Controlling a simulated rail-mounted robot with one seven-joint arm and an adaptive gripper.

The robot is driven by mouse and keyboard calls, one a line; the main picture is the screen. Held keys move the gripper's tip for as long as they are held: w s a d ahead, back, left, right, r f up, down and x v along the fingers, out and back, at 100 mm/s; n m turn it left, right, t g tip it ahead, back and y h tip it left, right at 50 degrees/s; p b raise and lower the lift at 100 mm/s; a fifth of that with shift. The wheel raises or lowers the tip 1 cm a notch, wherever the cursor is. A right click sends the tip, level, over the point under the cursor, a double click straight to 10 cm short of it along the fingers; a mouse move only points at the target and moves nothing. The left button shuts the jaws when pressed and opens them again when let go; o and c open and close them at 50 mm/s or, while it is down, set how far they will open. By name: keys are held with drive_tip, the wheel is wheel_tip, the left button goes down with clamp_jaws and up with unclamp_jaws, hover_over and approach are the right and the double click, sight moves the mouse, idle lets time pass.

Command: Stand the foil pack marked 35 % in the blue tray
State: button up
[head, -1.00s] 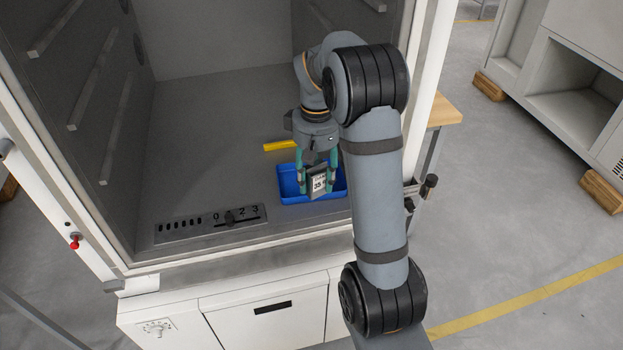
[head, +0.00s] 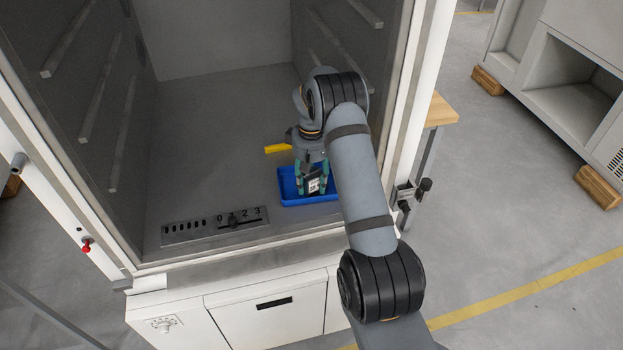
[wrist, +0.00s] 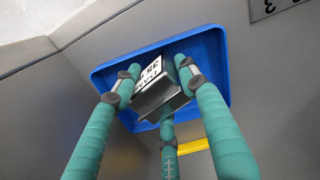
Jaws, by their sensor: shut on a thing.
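The foil pack (head: 313,185), silver with a white label, is held upright between the teal fingers of my gripper (head: 311,182). In the wrist view the pack (wrist: 162,98) shows its label partly, with "35" readable near the top. My gripper (wrist: 162,85) is shut on it. The blue tray (head: 287,199) lies on the chamber floor directly around and below the pack; it also fills the middle of the wrist view (wrist: 215,60). Whether the pack's bottom touches the tray floor I cannot tell.
A yellow bar (head: 278,148) lies behind the tray; it also shows in the wrist view (wrist: 193,146). A metal plate with slots and numbers (head: 215,226) lies at the front left. The chamber's right wall stands close to my arm.

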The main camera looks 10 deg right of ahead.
drive_tip(key=shift+f+b, duration=0.2)
drive_tip(key=shift+b, duration=0.1)
drive_tip(key=o, duration=1.1)
drive_tip(key=shift+r, duration=0.1)
wheel_tip(320, 180, up, 12)
drive_tip(key=shift+r+b, duration=0.2)
drive_tip(key=shift+b, duration=0.15)
